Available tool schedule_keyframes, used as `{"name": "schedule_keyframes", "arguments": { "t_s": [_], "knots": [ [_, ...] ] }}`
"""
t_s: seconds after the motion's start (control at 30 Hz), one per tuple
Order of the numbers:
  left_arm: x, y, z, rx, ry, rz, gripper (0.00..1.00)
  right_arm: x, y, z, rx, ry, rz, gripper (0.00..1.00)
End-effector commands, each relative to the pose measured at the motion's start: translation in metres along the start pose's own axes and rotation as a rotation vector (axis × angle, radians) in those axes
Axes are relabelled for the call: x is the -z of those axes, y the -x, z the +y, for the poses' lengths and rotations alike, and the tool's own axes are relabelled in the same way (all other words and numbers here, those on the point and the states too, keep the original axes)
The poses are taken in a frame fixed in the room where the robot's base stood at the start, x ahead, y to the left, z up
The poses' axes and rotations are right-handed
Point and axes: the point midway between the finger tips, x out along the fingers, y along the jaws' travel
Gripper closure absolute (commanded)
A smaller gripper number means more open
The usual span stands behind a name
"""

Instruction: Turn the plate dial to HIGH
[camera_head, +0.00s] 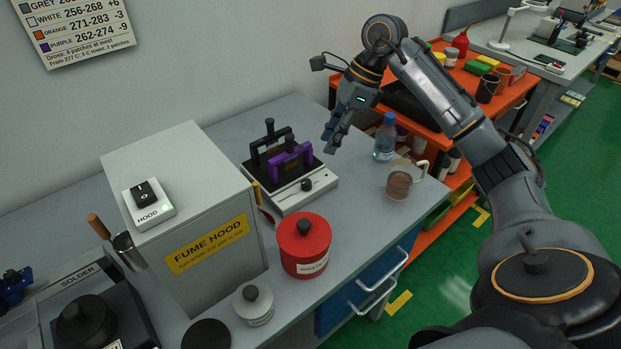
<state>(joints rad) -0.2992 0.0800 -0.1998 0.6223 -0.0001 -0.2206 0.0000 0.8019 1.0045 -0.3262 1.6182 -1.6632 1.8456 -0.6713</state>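The plate (292,196) is a white-fronted unit with a dark top, standing on the grey bench right of the fume hood box. Its dial (306,185) is a small black knob on the white front strip; its marks are too small to read. A purple piece (291,160) and a black piece with upright knobs stand on the dark top. My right gripper (332,138) hangs above and right of the plate, pointing down, apart from the dial. Its fingers look close together, but I cannot tell whether they are shut. My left gripper is not in view.
A red canister (304,250) and a pale lidded jar (254,306) stand in front of the plate. A blue bottle (385,140) and a glass mug (399,183) stand to its right. The fume hood (208,245) with a HOOD switch (148,204) is to its left.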

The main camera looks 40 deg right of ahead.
Motion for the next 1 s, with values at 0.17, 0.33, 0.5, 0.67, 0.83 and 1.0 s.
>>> {"name": "schedule_keyframes", "arguments": {
  "t_s": [0.17, 0.33, 0.5, 0.67, 0.83, 1.0],
  "knots": [
    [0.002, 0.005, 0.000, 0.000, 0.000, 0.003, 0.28, 0.000, -0.038, 0.002, -0.007, 0.000, 0.001, 0.67],
    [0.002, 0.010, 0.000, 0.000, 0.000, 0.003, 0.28, -0.001, -0.074, 0.002, -0.007, 0.000, 0.000, 0.67],
    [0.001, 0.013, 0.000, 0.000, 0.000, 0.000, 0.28, -0.001, -0.101, 0.001, -0.004, -0.001, -0.001, 0.67],
    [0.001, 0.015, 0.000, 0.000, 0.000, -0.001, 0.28, 0.000, -0.115, 0.001, -0.002, 0.000, 0.000, 0.67],
    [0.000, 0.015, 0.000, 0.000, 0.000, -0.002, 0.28, 0.000, -0.118, 0.000, -0.001, 0.001, 0.000, 0.67],
    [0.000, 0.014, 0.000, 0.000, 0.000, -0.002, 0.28, 0.000, -0.118, 0.000, -0.001, 0.000, 0.000, 0.67]
  ]
}}
